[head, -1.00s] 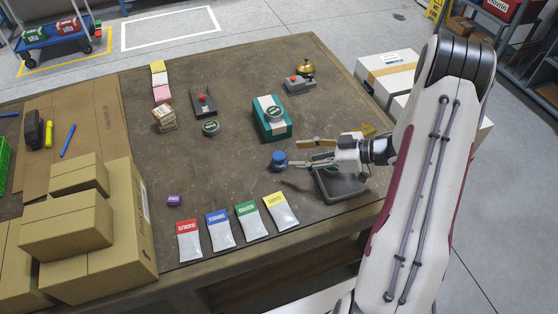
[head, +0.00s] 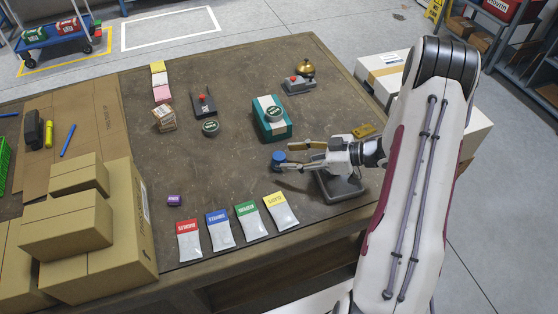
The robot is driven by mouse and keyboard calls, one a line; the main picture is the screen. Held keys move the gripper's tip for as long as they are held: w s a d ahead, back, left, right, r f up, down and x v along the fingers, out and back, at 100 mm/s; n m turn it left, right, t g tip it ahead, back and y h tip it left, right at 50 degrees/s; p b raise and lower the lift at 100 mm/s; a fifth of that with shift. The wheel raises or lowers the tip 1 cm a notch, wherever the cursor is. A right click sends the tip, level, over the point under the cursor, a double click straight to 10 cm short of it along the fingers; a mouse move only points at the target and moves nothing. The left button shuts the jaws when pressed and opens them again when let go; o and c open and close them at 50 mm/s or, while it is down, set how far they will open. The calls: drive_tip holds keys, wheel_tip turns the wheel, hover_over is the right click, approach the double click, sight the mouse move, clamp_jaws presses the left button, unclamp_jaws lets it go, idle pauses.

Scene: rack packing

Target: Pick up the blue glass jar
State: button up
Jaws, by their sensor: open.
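The small blue jar (head: 279,158) stands on the brown table, right of centre in the head view. My gripper (head: 290,156) reaches in from the right, low over the table, with its fingers apart. Its near finger runs up to the jar and partly overlaps its lower side. The far finger lies a little behind and to the right of the jar. I cannot tell whether either finger touches it.
A dark grey tray (head: 342,186) lies under my gripper. A teal box (head: 272,119) stands behind the jar. Several coloured packets (head: 250,219) lie in front. Brown cartons (head: 105,225) fill the left. The table (head: 210,165) left of the jar is clear.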

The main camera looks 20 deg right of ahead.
sight(283, 156)
drive_tip(key=shift+x, duration=2.6)
drive_tip(key=shift+w+d, duration=0.1)
drive_tip(key=c, duration=1.3)
